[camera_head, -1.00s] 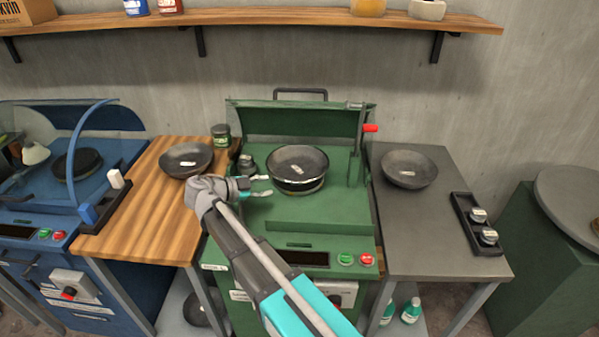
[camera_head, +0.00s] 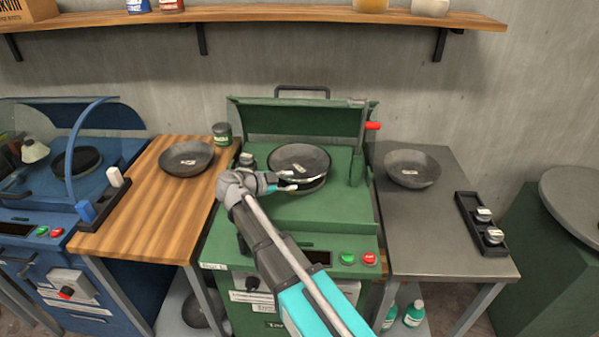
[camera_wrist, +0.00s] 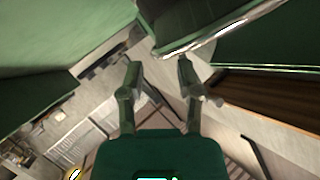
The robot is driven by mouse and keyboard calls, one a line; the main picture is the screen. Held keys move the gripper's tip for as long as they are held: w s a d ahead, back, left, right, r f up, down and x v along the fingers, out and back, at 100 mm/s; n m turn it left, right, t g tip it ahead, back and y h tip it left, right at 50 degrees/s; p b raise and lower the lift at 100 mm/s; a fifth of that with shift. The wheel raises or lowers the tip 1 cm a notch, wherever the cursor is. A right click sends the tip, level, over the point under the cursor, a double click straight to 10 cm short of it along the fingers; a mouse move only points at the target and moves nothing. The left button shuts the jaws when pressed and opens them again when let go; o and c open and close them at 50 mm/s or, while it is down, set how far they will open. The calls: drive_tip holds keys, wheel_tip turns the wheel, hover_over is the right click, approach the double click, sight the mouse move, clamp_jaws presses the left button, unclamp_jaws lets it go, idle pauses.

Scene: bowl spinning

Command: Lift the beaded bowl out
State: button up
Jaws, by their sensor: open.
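A dark grey bowl (camera_head: 300,157) with a small white label inside sits in the green machine (camera_head: 315,207), on a round dark support. I take it to be the beaded bowl; a bead on its rim cannot be made out in the head view. My gripper (camera_head: 287,181) is open at the bowl's front left side, just below the rim. Whether a finger touches the bowl is unclear. In the wrist view my gripper (camera_wrist: 157,78) has its two fingers apart with nothing between them. The bowl's curved bright edge (camera_wrist: 205,40) shows beyond the fingertips.
Similar bowls stand on the wooden table (camera_head: 140,222) at left and the grey table (camera_head: 425,225) at right. The machine's raised green cover (camera_head: 300,115) stands behind the bowl. A red-handled lever (camera_head: 372,126) rises at its right. A dark jar (camera_head: 247,161) stands left of the bowl.

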sight(301, 180)
drive_tip(key=shift+w+d, duration=0.1)
drive_tip(key=shift+d, duration=0.1)
drive_tip(key=shift+w+d+f, duration=0.1)
drive_tip(key=shift+b+x, duration=0.9)
drive_tip(key=shift+x, duration=1.7)
drive_tip(key=shift+c, duration=0.2)
clamp_jaws()
